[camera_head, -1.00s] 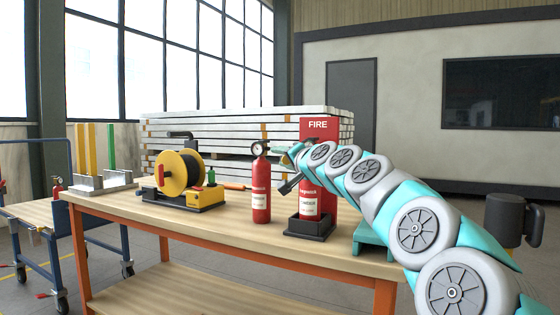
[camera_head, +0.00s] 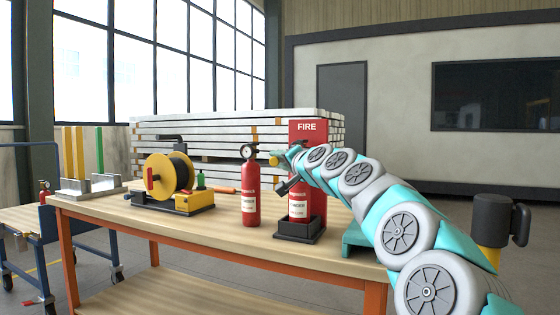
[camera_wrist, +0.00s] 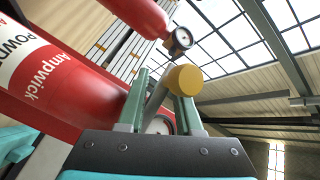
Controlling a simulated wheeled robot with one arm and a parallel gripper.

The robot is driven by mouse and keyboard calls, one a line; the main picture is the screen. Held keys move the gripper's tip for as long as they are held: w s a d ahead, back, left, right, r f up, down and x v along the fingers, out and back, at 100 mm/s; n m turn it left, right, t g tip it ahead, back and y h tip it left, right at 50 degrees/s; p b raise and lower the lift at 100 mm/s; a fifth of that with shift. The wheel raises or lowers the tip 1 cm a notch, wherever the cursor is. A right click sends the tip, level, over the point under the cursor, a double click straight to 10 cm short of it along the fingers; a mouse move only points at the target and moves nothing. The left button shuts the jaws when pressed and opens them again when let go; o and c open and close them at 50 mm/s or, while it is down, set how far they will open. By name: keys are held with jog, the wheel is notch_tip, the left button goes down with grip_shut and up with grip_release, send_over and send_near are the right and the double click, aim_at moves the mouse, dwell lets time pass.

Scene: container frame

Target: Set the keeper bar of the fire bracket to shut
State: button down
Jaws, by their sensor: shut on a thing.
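The fire bracket (camera_head: 307,130) is a red board marked FIRE with a black tray at its foot, on the workbench. A red extinguisher (camera_head: 298,206) stands upright in it; its labelled body (camera_wrist: 60,85) fills the left of the wrist view. In the wrist view the keeper bar (camera_wrist: 157,98) is a grey bar with a yellow end knob. My gripper (camera_wrist: 165,92) is shut on the bar, near the knob. In the head view my gripper (camera_head: 284,158) is at the top of the bracketed extinguisher; the bar is too small to make out there.
A second extinguisher (camera_head: 250,200) with a gauge stands on the bench (camera_head: 225,237) just left of the bracket. A yellow and black reel (camera_head: 170,175) is further left. A teal stand (camera_head: 362,238) is at the right, under my arm. Stacked planks lie behind the bench.

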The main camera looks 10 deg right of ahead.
jog(key=shift+a+f, duration=0.25)
jog(key=shift+a, duration=0.1)
dwell(0.5)
jog(key=c, duration=0.7)
grip_release()
jog(key=shift+w, duration=0.1)
jog(key=shift+o, duration=0.5)
jog(key=shift+a, duration=0.2)
jog(key=shift+r, duration=0.1)
